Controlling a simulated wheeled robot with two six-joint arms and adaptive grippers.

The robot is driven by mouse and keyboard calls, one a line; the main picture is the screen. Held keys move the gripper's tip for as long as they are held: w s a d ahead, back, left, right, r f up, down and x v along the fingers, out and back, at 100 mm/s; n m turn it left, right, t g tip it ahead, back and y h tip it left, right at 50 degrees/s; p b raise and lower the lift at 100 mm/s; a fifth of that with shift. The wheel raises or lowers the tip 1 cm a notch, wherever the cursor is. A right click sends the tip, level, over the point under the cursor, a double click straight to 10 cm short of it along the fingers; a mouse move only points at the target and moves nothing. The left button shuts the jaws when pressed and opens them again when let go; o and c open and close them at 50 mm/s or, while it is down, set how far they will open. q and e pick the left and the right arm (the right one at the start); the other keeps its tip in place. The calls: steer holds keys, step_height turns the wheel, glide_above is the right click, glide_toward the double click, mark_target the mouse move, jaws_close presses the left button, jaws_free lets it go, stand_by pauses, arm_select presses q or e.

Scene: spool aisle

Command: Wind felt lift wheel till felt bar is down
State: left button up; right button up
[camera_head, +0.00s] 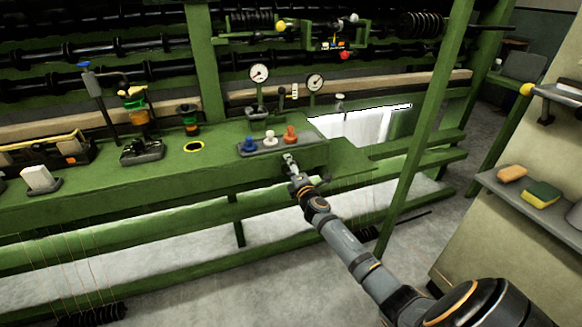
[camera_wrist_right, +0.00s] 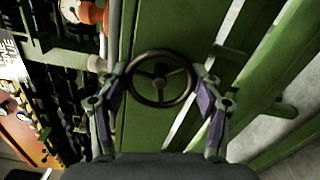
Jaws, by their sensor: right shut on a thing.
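The felt lift wheel, a dark three-spoked handwheel (camera_wrist_right: 159,82), is face-on in the right wrist view, against a green beam. My right gripper (camera_wrist_right: 162,74) has one finger on each side of it and is shut on its rim. In the head view the right gripper (camera_head: 289,158) is at the front face of the green bench, below a grey tray; the wheel is hidden there. I cannot tell for sure which part is the felt bar. My left gripper is not in view.
The tray (camera_head: 262,147) on the bench (camera_head: 215,150) carries blue, white and orange knobs. Two dial gauges (camera_head: 259,73) stand behind. A slanted green post (camera_head: 425,125) rises right of my arm. A shelf (camera_head: 545,210) at right holds sponges.

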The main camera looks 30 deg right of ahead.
steer(key=n+p, duration=0.1)
steer(key=n, duration=0.3)
steer(key=shift+n, duration=0.3)
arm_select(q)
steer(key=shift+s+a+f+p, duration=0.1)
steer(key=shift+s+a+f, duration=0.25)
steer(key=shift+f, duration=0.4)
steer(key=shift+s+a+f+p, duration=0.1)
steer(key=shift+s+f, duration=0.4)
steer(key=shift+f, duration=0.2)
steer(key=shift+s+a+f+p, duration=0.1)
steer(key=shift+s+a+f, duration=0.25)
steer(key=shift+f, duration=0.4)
arm_select(e)
steer(key=shift+n, duration=1.9)
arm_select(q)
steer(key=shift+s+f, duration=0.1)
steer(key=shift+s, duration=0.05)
arm_select(e)
steer(key=shift+n, duration=0.3)
steer(key=shift+f, duration=0.1)
steer(key=o, duration=1.2)
steer(key=shift+s, duration=0.1)
steer(key=v, duration=1.2)
